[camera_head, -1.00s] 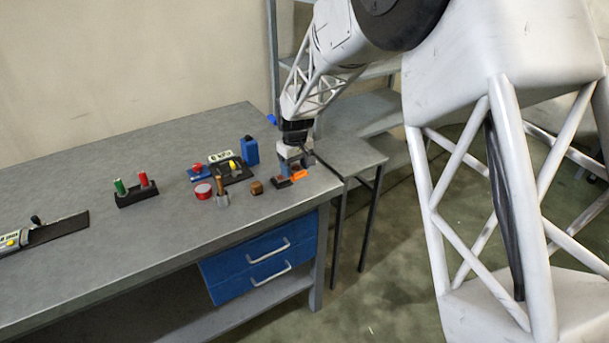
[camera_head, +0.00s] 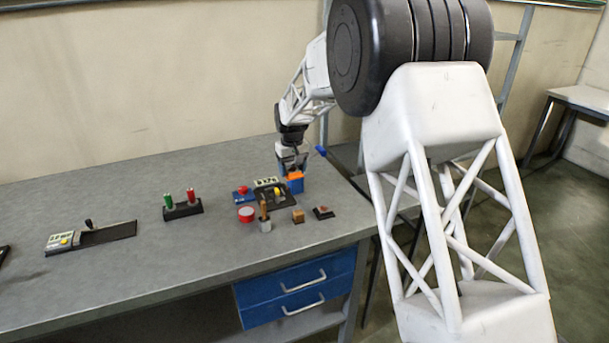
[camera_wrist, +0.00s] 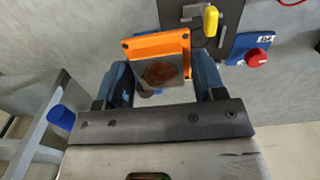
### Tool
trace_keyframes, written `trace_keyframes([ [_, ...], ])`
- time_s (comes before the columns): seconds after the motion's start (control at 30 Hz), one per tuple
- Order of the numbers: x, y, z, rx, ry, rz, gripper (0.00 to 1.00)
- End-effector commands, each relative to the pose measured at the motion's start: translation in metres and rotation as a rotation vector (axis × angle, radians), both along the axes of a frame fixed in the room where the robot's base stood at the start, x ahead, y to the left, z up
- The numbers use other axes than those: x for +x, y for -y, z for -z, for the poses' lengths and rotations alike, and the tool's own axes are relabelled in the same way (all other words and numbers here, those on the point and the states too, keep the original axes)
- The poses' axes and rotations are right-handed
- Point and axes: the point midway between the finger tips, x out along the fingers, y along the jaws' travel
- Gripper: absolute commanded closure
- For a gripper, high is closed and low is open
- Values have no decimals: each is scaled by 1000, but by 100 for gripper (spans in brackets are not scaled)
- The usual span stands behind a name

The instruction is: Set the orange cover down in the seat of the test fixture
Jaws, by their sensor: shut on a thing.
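The orange cover (camera_head: 295,176) is a flat plate, held off the bench at the right rear. In the wrist view the cover (camera_wrist: 134,47) carries a grey block with a round brown top (camera_wrist: 160,73). My gripper (camera_wrist: 163,82) is shut on this block, one blue-grey finger on each side; in the head view my gripper (camera_head: 292,164) points down. A dark fixture plate (camera_head: 290,201) with a yellow handle (camera_head: 278,192) and a display lies beside the cover. In the wrist view this plate (camera_wrist: 172,14) is beyond the cover, which partly hides it. Its seat cannot be made out.
A blue container (camera_head: 296,187) is close behind the cover. A blue box with a red button (camera_head: 243,191), red round tin (camera_head: 246,214), brush-like tool in a cup (camera_head: 265,217), wooden block (camera_head: 298,216) and dark block (camera_head: 323,212) are nearby.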

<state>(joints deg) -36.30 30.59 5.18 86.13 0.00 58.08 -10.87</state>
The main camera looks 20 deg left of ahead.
Motion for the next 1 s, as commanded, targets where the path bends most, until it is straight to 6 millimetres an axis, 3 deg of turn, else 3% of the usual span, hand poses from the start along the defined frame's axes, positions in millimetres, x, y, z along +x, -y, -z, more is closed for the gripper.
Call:
trace_keyframes([
  [0.17, 4, -26, -3, 1, 1, 4, 68],
  [0.5, -11, -67, 18, 0, 0, 33, 68],
  [1.0, -13, -72, 22, 0, 0, 38, 68],
])
